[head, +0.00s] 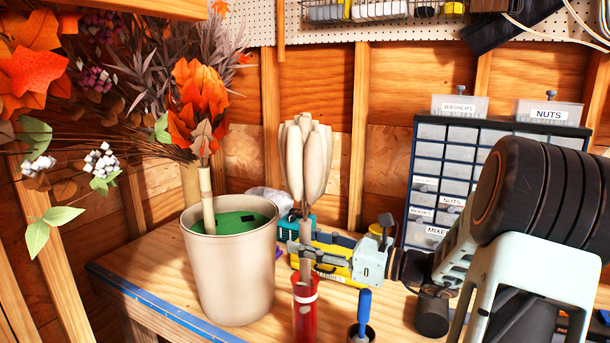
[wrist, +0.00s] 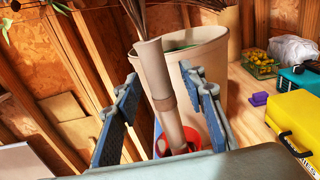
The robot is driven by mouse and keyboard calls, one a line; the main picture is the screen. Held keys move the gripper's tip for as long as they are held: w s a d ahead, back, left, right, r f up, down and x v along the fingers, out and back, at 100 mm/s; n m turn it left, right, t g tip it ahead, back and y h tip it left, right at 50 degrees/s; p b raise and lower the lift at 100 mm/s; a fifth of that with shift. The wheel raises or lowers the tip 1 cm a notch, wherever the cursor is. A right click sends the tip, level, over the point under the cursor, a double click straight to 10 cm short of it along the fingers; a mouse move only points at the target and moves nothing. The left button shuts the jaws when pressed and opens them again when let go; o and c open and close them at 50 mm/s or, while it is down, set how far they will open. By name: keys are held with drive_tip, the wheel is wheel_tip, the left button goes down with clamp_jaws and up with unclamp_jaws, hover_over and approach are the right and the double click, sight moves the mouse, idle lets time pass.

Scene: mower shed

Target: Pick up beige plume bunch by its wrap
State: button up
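The beige plume bunch (head: 305,165) stands upright in a red container (head: 305,318), its pale plumes on top and its wrap (head: 305,240) below. In the wrist view the wrap (wrist: 157,80) rises between the two fingers of my gripper (wrist: 163,84), with what looks like a small gap on each side. The gripper is open around the wrap. In the head view my gripper (head: 312,255) reaches in from the right at wrap height. The plumes are out of the wrist view; the red container (wrist: 182,141) is partly hidden there.
A beige bucket (head: 232,275) with an orange leaf bunch (head: 200,105) stands close behind and left. A yellow case (wrist: 296,125) stands to the right. A blue-handled tool (head: 364,312) is at the front. A drawer cabinet (head: 430,145) stands at the back right.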

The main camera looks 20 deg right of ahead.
clamp_jaws()
drive_tip(key=shift+r, duration=0.1)
idle(0.4)
